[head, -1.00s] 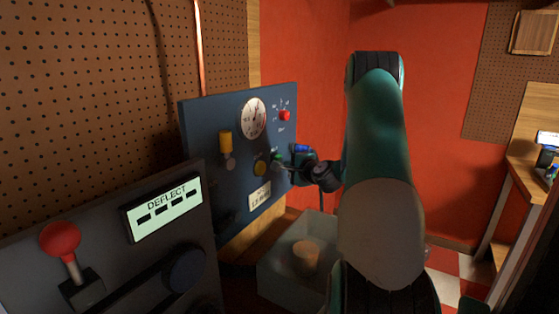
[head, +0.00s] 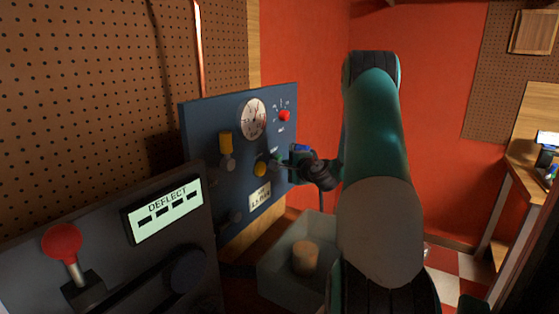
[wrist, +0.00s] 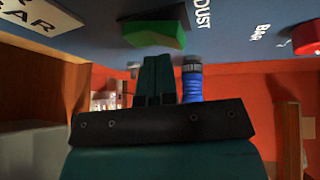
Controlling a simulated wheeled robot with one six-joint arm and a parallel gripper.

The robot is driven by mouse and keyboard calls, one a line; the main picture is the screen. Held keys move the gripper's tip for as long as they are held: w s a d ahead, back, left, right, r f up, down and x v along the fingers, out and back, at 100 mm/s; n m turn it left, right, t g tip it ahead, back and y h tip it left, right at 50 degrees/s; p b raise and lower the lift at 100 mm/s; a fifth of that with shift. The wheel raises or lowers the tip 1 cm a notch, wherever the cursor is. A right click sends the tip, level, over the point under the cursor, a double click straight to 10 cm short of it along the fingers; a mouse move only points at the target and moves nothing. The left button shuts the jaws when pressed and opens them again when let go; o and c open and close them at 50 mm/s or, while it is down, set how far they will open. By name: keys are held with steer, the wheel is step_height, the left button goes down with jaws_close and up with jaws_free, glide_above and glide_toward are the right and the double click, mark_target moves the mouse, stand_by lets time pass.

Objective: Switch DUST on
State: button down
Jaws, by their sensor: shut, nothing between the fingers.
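The DUST switch is a green rocker (wrist: 155,33) in a dark housing on the blue panel, with the word DUST beside it in the wrist view. In the head view it is small and partly hidden near my gripper. My gripper (wrist: 160,62) is shut and empty, its fingertips right at the rocker's edge. I cannot tell whether they touch it. In the head view my gripper (head: 284,161) is at the right part of the blue panel (head: 238,190).
A red knob (head: 284,116) and a round gauge (head: 252,118) sit above. A yellow button (head: 260,169) is left of my gripper. A blue cylinder (wrist: 192,82) stands beside the fingers. A clear bin (head: 285,275) is below. A DEFLECT display (head: 165,210) is on the nearer panel.

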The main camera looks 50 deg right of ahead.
steer(key=shift+w+r+p, duration=0.15)
steer(key=shift+w+p, duration=0.2)
steer(key=shift+w, duration=0.05)
stand_by(0.4)
steer(key=shift+s, duration=0.1)
steer(key=shift+s+f+b, duration=0.35)
steer(key=shift+s+b, duration=0.35)
steer(key=shift+b, duration=0.2)
steer(key=s+b, duration=0.1)
steer(key=s+f+b, duration=0.1)
steer(key=s+b, duration=0.1)
steer(key=s+f+b, duration=0.1)
steer(key=shift+s+d, duration=0.25)
steer(key=shift+s, duration=0.05)
stand_by(0.6)
